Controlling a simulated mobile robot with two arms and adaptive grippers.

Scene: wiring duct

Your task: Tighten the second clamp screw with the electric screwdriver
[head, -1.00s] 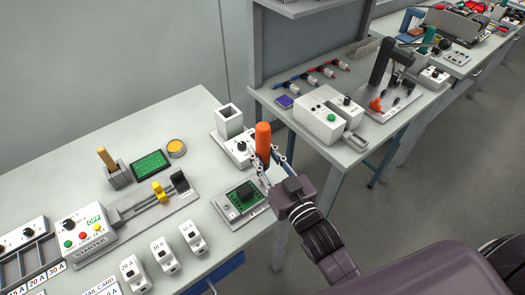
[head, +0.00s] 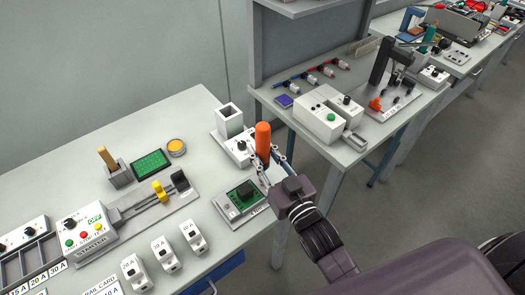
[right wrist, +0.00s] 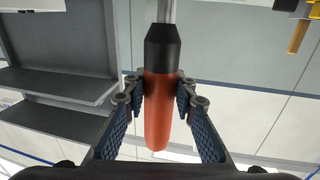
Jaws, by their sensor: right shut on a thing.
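The electric screwdriver (head: 263,138) has an orange handle and stands upright in my right gripper (head: 277,168) in the head view. In the right wrist view, the screwdriver (right wrist: 159,105) shows its orange handle, black collar and grey shaft. The fingers of my right gripper (right wrist: 160,95) are closed on either side of the handle. The fingers hide the lower part of the tool in the head view, and its tip is not visible. A small green device with a dark block (head: 240,198) sits just left of the gripper. I cannot make out the clamp screws. My left gripper is not in view.
A grey-white unit with a square holder (head: 229,122) stands behind the screwdriver. The starter box (head: 88,232), a rail with a yellow clamp (head: 159,191) and several white breakers (head: 165,251) lie to the left. A second bench (head: 358,155) stands right, across a gap.

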